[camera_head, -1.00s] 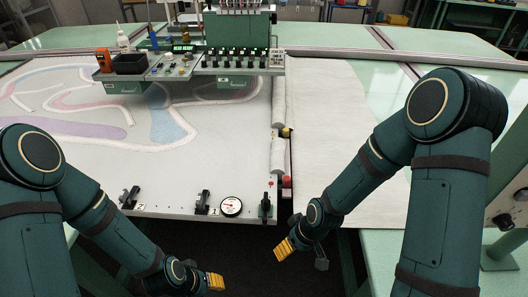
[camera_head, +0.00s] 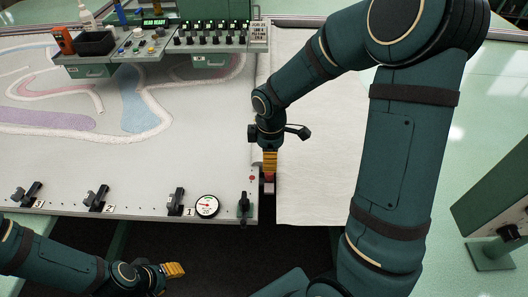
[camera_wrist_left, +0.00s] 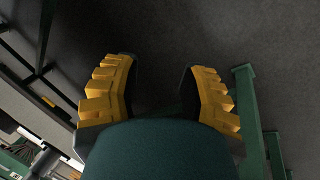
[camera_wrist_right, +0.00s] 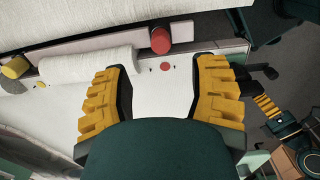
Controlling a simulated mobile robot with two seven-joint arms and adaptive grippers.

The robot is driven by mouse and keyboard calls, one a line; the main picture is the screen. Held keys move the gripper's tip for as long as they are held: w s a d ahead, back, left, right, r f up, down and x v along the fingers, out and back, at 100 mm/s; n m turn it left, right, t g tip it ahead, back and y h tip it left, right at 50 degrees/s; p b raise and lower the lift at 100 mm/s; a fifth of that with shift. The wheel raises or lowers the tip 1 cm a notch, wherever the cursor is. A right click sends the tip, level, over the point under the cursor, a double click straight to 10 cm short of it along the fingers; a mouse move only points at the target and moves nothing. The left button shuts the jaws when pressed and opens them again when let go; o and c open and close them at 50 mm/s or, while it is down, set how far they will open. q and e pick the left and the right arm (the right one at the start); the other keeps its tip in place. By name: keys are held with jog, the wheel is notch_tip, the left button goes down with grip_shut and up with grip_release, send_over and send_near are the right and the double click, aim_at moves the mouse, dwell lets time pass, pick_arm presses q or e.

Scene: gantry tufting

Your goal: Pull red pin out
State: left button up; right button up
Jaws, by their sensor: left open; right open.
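The red pin (camera_wrist_right: 160,40), a short red cylinder, sits in the pale rail at the frame's edge in the right wrist view. In the head view only a bit of red (camera_head: 269,187) shows just below my right fingertips. My right gripper (camera_wrist_right: 160,66) is open and empty. The pin lies beyond the gap between its fingers, and I see no contact. In the head view my right gripper (camera_head: 270,162) hangs over the right edge of the tufting frame. My left gripper (camera_head: 174,270) is open and empty, low in front of the frame; the left wrist view shows dark floor between its fingers (camera_wrist_left: 158,68).
A yellow knob (camera_wrist_right: 15,67) and a white roll (camera_wrist_right: 90,65) lie along the same rail. Black clamps (camera_head: 177,202) and a round gauge (camera_head: 207,206) line the front edge. A control panel (camera_head: 205,38) stands behind. Pale cloth (camera_head: 315,160) covers the right side.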

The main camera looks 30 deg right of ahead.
aim_at(269, 174)
jog(key=shift+s+f+b, duration=0.1)
jog(key=shift+f+b, duration=0.4)
jog(key=shift+f, duration=0.25)
notch_tip(269, 174, down, 7)
jog(key=b, duration=0.5)
jog(key=shift+f+b, duration=0.2)
jog(key=shift+b, duration=0.1)
jog(key=shift+c, duration=0.3)
grip_shut()
jog(key=shift+r+p, duration=0.2)
jog(key=shift+p, duration=0.15)
jog(key=shift+r+p, duration=0.3)
jog(key=shift+r, duration=0.1)
